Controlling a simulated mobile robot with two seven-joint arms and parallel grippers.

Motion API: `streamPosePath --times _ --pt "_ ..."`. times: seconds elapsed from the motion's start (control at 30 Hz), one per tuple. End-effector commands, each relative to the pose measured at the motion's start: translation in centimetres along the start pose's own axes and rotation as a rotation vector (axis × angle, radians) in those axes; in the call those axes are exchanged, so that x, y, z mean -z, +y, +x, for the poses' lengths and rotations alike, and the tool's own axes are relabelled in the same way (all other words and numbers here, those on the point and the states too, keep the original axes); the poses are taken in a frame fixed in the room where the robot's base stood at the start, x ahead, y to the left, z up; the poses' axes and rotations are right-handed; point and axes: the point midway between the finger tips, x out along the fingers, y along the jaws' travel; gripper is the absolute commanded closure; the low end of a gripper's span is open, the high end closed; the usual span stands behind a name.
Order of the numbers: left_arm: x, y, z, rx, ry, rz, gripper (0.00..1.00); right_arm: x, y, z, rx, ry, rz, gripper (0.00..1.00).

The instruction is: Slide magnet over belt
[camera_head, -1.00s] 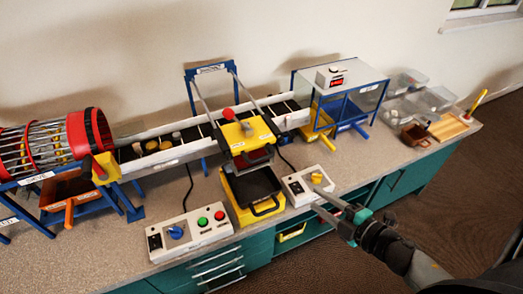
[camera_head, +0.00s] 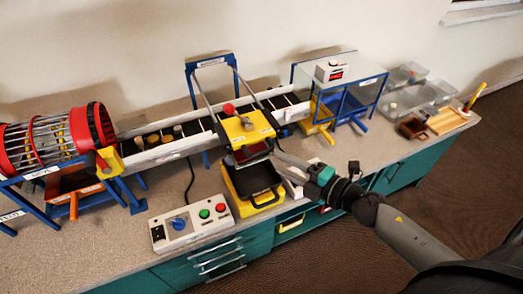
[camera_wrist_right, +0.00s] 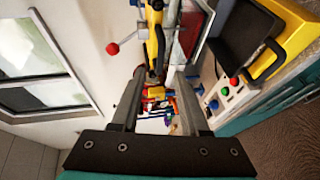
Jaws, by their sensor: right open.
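The magnet carriage is a yellow block (camera_head: 246,127) with a red ball knob (camera_head: 228,108). It sits on two grey rails at the front side of the white-walled belt (camera_head: 172,150), with a dark red part (camera_head: 251,151) hanging below it. My right gripper (camera_head: 279,157) is just right of the carriage's front. In the right wrist view its two fingers (camera_wrist_right: 156,75) are apart, with the yellow carriage (camera_wrist_right: 154,38) just past their tips and the red knob (camera_wrist_right: 112,48) to the left. I cannot tell whether they touch it. My left gripper is not in view.
A black tray (camera_head: 256,183) on a yellow bin stands below the carriage. A control box (camera_head: 191,223) with a blue knob and buttons is front left. A red drum (camera_head: 92,128) stands left; a blue-framed glass case (camera_head: 362,84) stands right. My right arm covers another control box.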

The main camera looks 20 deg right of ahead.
Motion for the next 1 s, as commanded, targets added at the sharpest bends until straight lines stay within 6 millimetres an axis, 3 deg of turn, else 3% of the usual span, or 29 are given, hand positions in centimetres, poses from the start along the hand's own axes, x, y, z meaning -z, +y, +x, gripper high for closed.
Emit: streamPosePath --times 0.5,1.0 --pt "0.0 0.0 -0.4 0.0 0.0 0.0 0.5 0.0 0.0 6.6 -0.001 -0.001 0.001 0.55" --pt "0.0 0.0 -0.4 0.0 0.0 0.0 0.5 0.0 0.0 7.7 0.0 -0.001 0.001 0.56"
